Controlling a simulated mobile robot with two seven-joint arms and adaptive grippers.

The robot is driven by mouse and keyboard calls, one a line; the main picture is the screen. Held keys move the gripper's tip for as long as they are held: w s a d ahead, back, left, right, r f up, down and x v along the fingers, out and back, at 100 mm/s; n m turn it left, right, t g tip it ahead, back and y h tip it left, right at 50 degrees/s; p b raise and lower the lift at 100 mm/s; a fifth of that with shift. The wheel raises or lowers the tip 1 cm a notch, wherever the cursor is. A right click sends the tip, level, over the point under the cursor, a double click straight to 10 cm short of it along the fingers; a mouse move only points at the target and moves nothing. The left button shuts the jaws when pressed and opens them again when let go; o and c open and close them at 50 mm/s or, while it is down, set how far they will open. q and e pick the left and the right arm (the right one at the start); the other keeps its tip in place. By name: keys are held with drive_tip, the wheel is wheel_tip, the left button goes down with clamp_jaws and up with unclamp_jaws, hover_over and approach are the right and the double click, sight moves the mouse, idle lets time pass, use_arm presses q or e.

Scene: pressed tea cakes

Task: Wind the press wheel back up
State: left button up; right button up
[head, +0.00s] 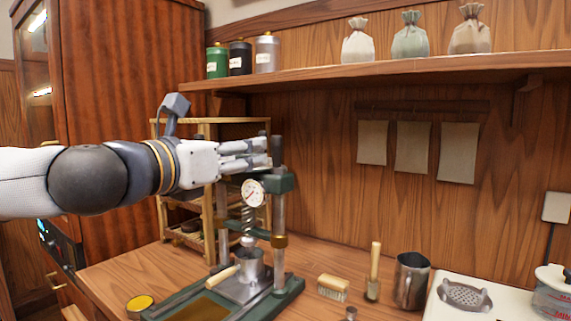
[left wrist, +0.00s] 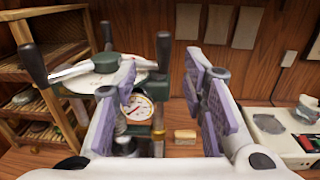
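The green press (head: 284,183) stands on the counter, with a round gauge (head: 253,193) that also shows in the left wrist view (left wrist: 138,107). In that view the press wheel (left wrist: 103,62) has grey spokes and upright dark handles, one at the left (left wrist: 32,65), one at the back and one (left wrist: 163,50) between my fingertips. My left gripper (head: 262,153) is level at wheel height and hides most of the wheel in the head view. Its purple-padded fingers (left wrist: 160,75) are open, with visible gaps beside that handle. My right gripper is not in view.
A metal cup (head: 248,263) sits under the press spring. A wooden rack (head: 208,200) stands behind at the left. A brush (head: 332,288), a wood-handled tool (head: 374,270), a steel pitcher (head: 411,280) and a white stove (head: 450,314) are at the right. A shelf (head: 400,70) runs above.

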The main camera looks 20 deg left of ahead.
sight(273, 149)
use_arm(q)
drive_tip(key=x, duration=1)
drive_tip(key=shift+d+f, duration=0.15)
drive_tip(key=shift+d, duration=0.1)
clamp_jaws()
